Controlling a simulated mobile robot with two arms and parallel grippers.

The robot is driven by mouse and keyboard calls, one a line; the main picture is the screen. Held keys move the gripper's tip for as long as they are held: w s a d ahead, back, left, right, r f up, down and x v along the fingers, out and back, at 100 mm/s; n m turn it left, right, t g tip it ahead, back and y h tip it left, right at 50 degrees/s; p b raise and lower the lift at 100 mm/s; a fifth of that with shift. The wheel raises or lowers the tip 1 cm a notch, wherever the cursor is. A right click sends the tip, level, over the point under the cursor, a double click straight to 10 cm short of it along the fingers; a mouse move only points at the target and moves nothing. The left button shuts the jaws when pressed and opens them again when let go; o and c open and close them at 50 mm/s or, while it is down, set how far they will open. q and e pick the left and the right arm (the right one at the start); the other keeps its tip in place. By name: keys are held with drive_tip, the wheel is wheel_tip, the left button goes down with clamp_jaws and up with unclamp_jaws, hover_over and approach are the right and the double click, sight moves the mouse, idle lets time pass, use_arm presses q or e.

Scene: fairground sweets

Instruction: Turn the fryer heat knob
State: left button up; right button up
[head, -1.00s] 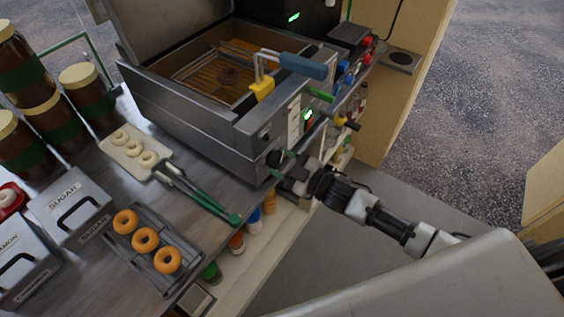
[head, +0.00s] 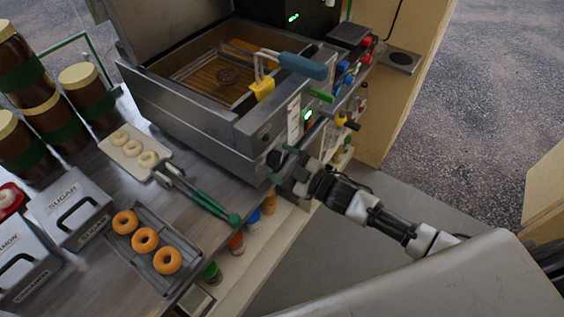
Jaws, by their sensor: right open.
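The steel fryer (head: 195,112) stands on the counter with its lid raised. Its tank holds golden oil, a wire basket and one dark ring. On its front face are a dark round fitting (head: 265,138) and, lower down, a dark knob (head: 274,158). My right gripper (head: 284,163) is at the lower front corner of the fryer, right at the lower knob. Its jaws are open, with green-tipped fingers close to the knob; I cannot tell whether they touch it. My left gripper is not in view.
Tongs with green handles (head: 212,207) lie on the counter (head: 190,180) left of my right gripper. A rack (head: 190,258) with three doughnuts and a sugar box (head: 66,208) stand nearer. Shelf bottles are below the counter edge.

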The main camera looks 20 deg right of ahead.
drive_tip(key=b+v, duration=0.2)
drive_tip(key=v, duration=0.8)
drive_tip(key=shift+s+d, duration=0.2)
drive_tip(key=shift+s, duration=0.05)
drive_tip(key=d+f+m+g+h, duration=0.1)
drive_tip(key=d+f+m+h, duration=0.2)
drive_tip(key=f, duration=0.6)
drive_tip(key=d+f+m+h, duration=0.2)
drive_tip(key=d+f+h, duration=0.2)
drive_tip(key=f, duration=0.4)
drive_tip(key=s+d+f+m+g+h, duration=0.1)
drive_tip(key=s+f+m+g+h, duration=0.1)
drive_tip(key=s+f, duration=0.45)
drive_tip(key=s+d+f+m+g+h, duration=0.15)
drive_tip(key=s+f, duration=0.25)
drive_tip(key=f, duration=0.6)
drive_tip(key=s+a+f+m+g, duration=0.1)
drive_tip(key=s+a+f+g, duration=0.1)
drive_tip(key=s, duration=0.6)
drive_tip(key=s+a+f+m+g, duration=0.1)
drive_tip(key=s+a+f+g, duration=0.2)
drive_tip(key=s+f, duration=0.3)
drive_tip(key=s+a+f+m+g, duration=0.1)
drive_tip(key=s+a+f+g, duration=0.1)
drive_tip(key=s, duration=0.9)
wheel_tip(320, 180, down, 3)
drive_tip(key=shift+a+r+g, duration=0.25)
drive_tip(key=shift+g, duration=0.6)
